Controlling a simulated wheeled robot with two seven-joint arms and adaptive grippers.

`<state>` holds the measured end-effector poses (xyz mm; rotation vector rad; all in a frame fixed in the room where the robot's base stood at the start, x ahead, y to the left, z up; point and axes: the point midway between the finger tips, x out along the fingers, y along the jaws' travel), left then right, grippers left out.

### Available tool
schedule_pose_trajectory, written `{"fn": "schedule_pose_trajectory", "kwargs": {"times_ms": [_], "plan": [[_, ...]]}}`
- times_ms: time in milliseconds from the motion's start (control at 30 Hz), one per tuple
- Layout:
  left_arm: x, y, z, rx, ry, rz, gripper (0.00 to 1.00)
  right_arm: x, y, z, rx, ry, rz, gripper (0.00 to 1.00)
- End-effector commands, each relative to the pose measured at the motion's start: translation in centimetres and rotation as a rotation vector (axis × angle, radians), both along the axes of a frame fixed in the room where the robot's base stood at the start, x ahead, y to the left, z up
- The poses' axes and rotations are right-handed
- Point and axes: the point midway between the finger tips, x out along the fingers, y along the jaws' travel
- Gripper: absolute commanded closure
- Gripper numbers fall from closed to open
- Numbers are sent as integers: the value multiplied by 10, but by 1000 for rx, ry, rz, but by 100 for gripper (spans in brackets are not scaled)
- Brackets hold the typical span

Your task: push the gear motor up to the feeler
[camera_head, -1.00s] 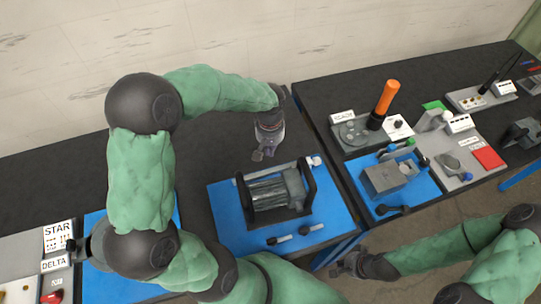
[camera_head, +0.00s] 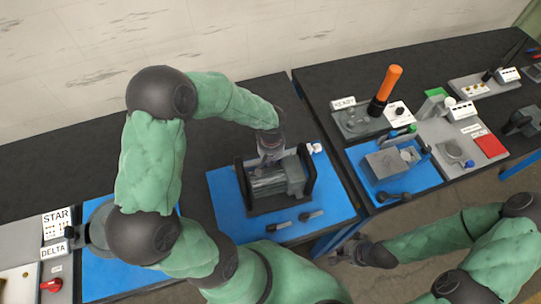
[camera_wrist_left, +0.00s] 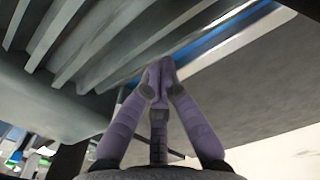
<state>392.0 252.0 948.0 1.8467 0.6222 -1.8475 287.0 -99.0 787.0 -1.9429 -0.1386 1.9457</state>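The finned grey motor (camera_head: 268,183), which I take for the gear motor, stands between two black uprights on a blue mat (camera_head: 225,205). Its fins (camera_wrist_left: 110,40) fill the upper left of the left wrist view. My left gripper (camera_head: 268,160) is at the motor's back side, very near it. In the wrist view its two fingertips (camera_wrist_left: 157,80) meet with nothing between them. I cannot tell whether they touch the motor. I cannot make out the feeler. My right gripper (camera_head: 342,254) hangs low at the front edge, away from the motor; its fingers are unclear.
Two small dark-handled tools (camera_head: 278,227) lie on the front of the mat. A second table on the right holds a grey box (camera_head: 385,164) on blue, an orange post (camera_head: 390,82) and a red pad (camera_head: 490,146). STAR and DELTA signs (camera_head: 56,222) stand at left.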

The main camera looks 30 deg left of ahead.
Motion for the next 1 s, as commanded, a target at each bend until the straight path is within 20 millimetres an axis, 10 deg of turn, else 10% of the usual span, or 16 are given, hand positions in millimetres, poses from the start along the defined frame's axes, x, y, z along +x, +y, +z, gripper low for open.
{"fn": "schedule_pose_trajectory", "kwargs": {"times_ms": [1000], "plan": [[-16, -12, 4, 1, 6, -1, 100, 0, 0, -10, 0, 0, 0, 100]]}}
